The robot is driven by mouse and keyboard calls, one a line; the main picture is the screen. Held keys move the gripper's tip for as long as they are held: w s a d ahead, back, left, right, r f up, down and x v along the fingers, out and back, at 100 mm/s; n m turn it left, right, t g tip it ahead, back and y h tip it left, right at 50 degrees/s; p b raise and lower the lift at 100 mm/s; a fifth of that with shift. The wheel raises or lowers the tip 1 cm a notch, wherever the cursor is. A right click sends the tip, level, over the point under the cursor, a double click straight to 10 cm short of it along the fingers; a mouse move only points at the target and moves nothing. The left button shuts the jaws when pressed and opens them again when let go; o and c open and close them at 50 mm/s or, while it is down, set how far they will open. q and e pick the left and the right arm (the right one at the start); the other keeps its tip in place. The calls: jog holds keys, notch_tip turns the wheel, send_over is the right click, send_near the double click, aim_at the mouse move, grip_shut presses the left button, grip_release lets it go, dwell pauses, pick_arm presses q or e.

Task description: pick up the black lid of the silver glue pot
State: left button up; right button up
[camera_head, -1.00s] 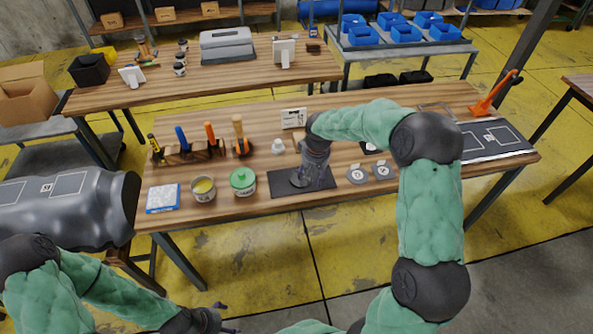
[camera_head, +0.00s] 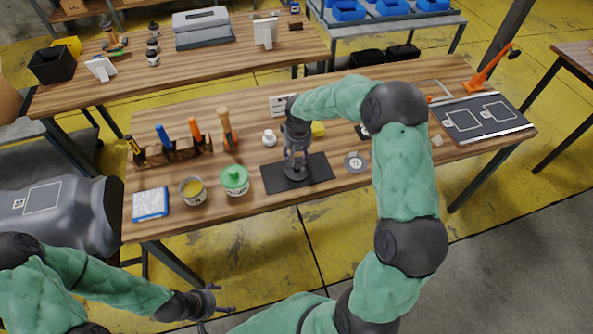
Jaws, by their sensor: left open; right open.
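The black lid (camera_head: 293,177) appears as a dark round shape on the dark mat (camera_head: 320,176), partly hidden by my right gripper. My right gripper (camera_head: 296,172) points down over the mat with its fingers open around or just above the lid; I cannot tell whether they touch it. A silver pot (camera_head: 192,190) stands open to the left, with yellow content showing. Beside it is a pot with a green lid (camera_head: 234,180). My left gripper (camera_head: 222,302) is open and empty, low in front of the table.
A tool rack (camera_head: 172,154), a mallet (camera_head: 227,130) and a small white bottle (camera_head: 269,138) stand behind the pots. A blue-white box (camera_head: 150,203) is at the left. A grey disc (camera_head: 356,162) lies right of the mat. My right arm hides part of the table's right side.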

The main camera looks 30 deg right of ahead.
aim_at(297, 166)
jog(key=shift+s+f, duration=0.1)
jog(key=shift+f, duration=0.1)
jog(key=f, duration=0.1)
jog(key=f+b, duration=0.1)
jog(key=f, duration=0.2)
jog(key=shift+s+a+f+b, duration=0.1)
jog(key=shift+s+f+b, duration=0.15)
jog(key=shift+f+b, duration=0.15)
jog(key=c, duration=1)
